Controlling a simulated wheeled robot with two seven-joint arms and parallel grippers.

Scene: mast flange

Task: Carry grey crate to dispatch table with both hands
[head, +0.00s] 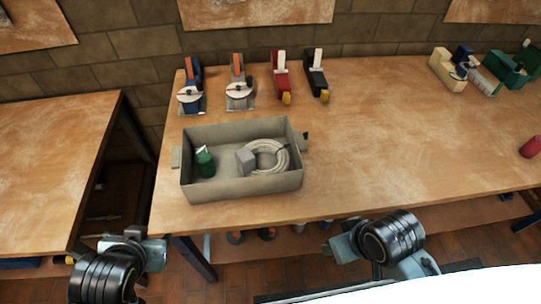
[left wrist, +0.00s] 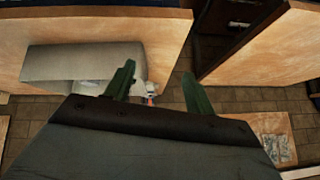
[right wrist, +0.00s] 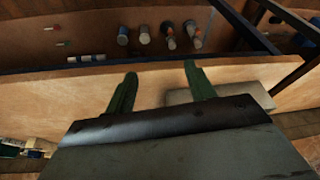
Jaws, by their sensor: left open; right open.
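The grey crate (head: 242,188) sits on the workbench near its front left corner, with a handle at each end. In it are a green bottle (head: 205,162), a small grey box (head: 245,160) and a pale cable coil (head: 282,155). My left gripper (head: 130,236) is open and empty, below and left of the crate, apart from it. Its fingers (left wrist: 160,90) show beside the crate (left wrist: 70,62) in the left wrist view. My right gripper (head: 345,243) is open, in front of the bench edge and right of the crate. Its fingers (right wrist: 160,88) are empty.
Another wooden table (head: 60,150) stands left, across a narrow gap; no label shows which is the dispatch table. A red object (head: 530,147) lies at far right. The bench right of the crate is clear.

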